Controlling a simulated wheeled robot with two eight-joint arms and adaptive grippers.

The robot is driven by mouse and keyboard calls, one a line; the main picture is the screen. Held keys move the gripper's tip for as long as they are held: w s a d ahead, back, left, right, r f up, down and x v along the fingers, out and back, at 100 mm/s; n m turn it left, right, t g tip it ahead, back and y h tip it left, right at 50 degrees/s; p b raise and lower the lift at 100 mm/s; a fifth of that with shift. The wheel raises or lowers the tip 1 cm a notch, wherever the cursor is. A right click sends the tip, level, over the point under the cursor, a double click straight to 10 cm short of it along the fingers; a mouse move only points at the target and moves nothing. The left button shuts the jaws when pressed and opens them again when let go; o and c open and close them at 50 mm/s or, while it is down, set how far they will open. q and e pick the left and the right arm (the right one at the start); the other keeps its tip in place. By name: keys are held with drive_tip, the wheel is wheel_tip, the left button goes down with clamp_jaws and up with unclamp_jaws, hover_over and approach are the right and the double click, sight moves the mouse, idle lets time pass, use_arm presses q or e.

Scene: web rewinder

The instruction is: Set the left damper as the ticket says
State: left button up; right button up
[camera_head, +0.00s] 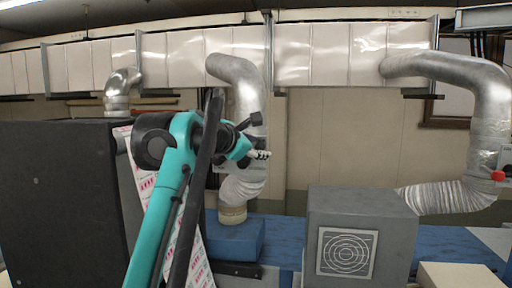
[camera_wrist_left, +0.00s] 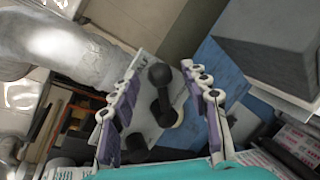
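The left damper's dark lever with a round knob (camera_wrist_left: 160,76) stands out from a pale plate (camera_wrist_left: 143,112) in the left wrist view. The plate is beside the silver duct (camera_wrist_left: 65,50). In the head view that duct (camera_head: 238,75) comes down behind my left gripper (camera_head: 260,154), which hides most of the damper. In the left wrist view my left gripper (camera_wrist_left: 163,64) is open, one finger on each side of the lever. I see gaps between fingers and lever and cannot tell any touch. No readable ticket shows. My right gripper is out of view.
Another duct at the right carries a red knob (camera_head: 497,176). A grey box with a round grille (camera_head: 346,252) stands on the blue surface (camera_head: 284,232). A large black cabinet (camera_head: 60,195) and a printed web (camera_head: 197,262) are at the left.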

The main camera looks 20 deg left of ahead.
use_arm(q)
drive_tip(key=v, duration=1.2)
